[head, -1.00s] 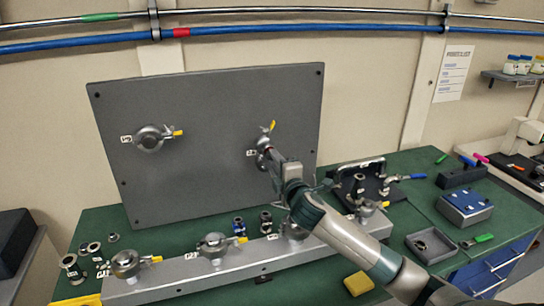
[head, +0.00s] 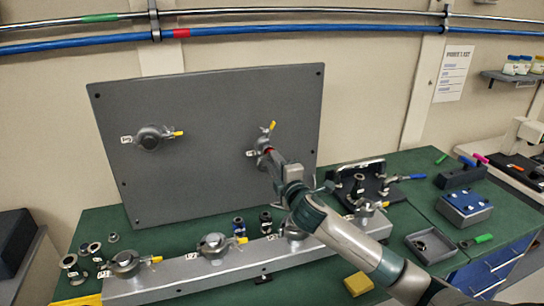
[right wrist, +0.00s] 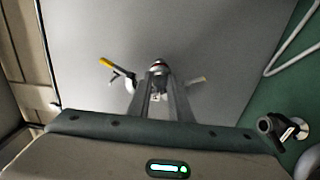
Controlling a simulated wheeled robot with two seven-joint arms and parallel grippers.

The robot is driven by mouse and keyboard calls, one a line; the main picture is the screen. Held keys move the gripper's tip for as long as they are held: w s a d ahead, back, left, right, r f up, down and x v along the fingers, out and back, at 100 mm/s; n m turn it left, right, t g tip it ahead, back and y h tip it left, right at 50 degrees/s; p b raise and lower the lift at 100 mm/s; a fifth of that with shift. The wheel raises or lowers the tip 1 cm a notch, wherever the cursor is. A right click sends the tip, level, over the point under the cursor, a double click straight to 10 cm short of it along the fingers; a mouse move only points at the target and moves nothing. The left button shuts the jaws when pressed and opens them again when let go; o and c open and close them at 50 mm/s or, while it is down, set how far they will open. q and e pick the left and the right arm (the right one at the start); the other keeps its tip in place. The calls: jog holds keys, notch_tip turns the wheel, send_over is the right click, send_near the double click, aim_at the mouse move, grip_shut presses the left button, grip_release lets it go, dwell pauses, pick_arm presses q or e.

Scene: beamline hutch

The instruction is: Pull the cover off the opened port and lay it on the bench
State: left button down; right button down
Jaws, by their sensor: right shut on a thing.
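The grey upright panel (head: 200,195) carries two round ports with metal clamps. The left port (head: 149,138) has its yellow lever pointing right. The right port (head: 259,150) has its yellow lever (head: 271,127) swung up, so its clamp looks open. My left gripper is not in view.
The green bench (head: 325,280) holds a long grey rail (head: 185,275) with several clamped ports in front of the panel. A grey tray (head: 430,245), a blue box (head: 465,208) and a yellow block (head: 358,284) lie to the right. Small loose fittings (head: 70,262) stand at the left.

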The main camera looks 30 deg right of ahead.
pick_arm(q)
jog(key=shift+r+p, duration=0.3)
pick_arm(e)
jog(key=shift+v, duration=0.85)
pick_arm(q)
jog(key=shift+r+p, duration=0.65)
pick_arm(e)
jog(key=shift+v, duration=2.35)
jog(key=shift+a+f, duration=0.1)
